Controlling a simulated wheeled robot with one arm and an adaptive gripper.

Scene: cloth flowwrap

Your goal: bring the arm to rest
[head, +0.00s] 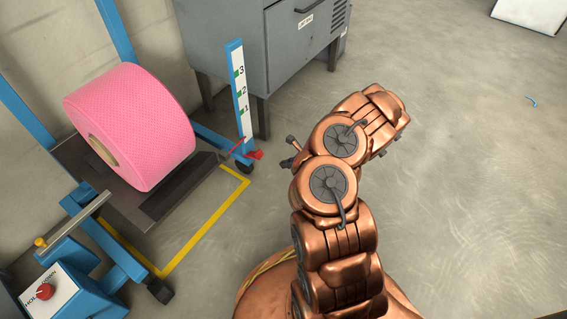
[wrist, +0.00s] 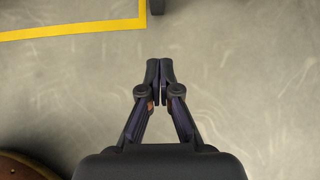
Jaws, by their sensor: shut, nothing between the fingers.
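My gripper (wrist: 160,82) shows in the wrist view, its two dark fingers together at the tips with nothing between them. It points at bare grey floor. In the head view my copper arm rises from the bottom, bends at its upper joints and folds over. The gripper is mostly hidden behind the arm there, with only small dark parts showing left of the joints.
A pink roll (head: 135,127) lies on a blue lift stand (head: 120,258) at the left. A yellow floor line (head: 205,232) runs beside it. A grey cabinet (head: 225,40) stands behind. The floor at the right is mostly clear.

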